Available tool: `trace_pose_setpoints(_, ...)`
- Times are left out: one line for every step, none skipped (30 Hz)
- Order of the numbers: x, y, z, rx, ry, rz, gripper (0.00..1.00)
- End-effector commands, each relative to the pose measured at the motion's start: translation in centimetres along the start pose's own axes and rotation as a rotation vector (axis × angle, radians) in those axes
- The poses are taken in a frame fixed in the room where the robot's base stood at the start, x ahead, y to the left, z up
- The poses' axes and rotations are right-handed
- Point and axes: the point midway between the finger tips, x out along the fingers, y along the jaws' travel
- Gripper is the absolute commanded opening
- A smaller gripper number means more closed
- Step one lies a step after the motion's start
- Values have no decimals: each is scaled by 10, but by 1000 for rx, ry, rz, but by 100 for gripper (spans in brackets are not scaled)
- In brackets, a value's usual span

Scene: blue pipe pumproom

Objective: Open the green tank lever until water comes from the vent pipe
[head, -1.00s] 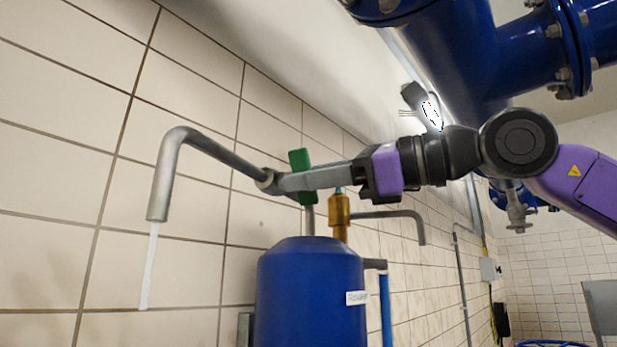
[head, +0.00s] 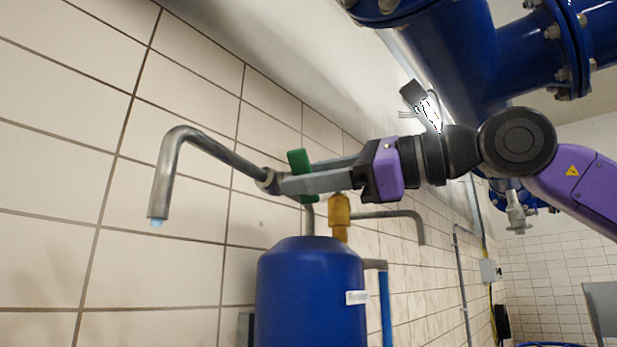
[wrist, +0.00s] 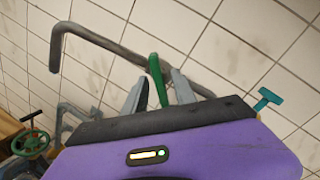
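The green tank lever (head: 297,160) sits upright on the pipe above the blue tank (head: 310,290). The grey vent pipe (head: 163,180) bends from the lever's valve to the left and down. A short bit of pale blue water (head: 157,223) shows just at its mouth, with no long stream below. My gripper (head: 275,180) is open around the lever, with its fingers apart. In the wrist view the green lever (wrist: 157,78) stands between the fingers of my gripper (wrist: 160,92), with a gap on each side. The lever's middle is partly hidden by my finger in the head view.
A brass fitting (head: 339,215) and a grey side pipe (head: 390,215) stand right of the lever. The tiled wall (head: 60,180) is close behind. Large blue pipes (head: 450,60) hang overhead. The wrist view shows a green handwheel (wrist: 30,143) and a teal handle (wrist: 267,97).

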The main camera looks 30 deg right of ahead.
Motion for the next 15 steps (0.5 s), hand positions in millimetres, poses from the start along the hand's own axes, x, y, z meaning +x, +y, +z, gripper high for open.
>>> trace_pose_setpoints(0, 0, 0, 0, 0, 0, 33)
trace_pose_setpoints(-1, 0, 0, 0, 0, -1, 33)
trace_pose_setpoints(-2, 0, 0, 1, 0, -1, 33)
trace_pose_setpoints(-4, 0, -1, 1, 0, -2, 33)
trace_pose_setpoints(-6, 0, -1, 1, 0, -2, 33)
trace_pose_setpoints(-11, 0, -2, 2, 0, -2, 33)
trace_pose_setpoints(-15, 0, -2, 2, 0, -2, 33)
trace_pose_setpoints(-19, 0, -2, 1, 0, -2, 33)
trace_pose_setpoints(-26, 0, -2, 1, 0, -4, 33)
trace_pose_setpoints(-31, 0, -3, 2, 0, -3, 33)
trace_pose_setpoints(-36, 0, -2, 2, 0, -3, 33)
trace_pose_setpoints(-43, 0, -2, 2, 0, -3, 33)
trace_pose_setpoints(-48, 0, -2, 1, 0, -3, 33)
trace_pose_setpoints(-53, 1, -2, 0, 0, -3, 33)
trace_pose_setpoints(-58, 1, -2, 0, 0, -2, 33)
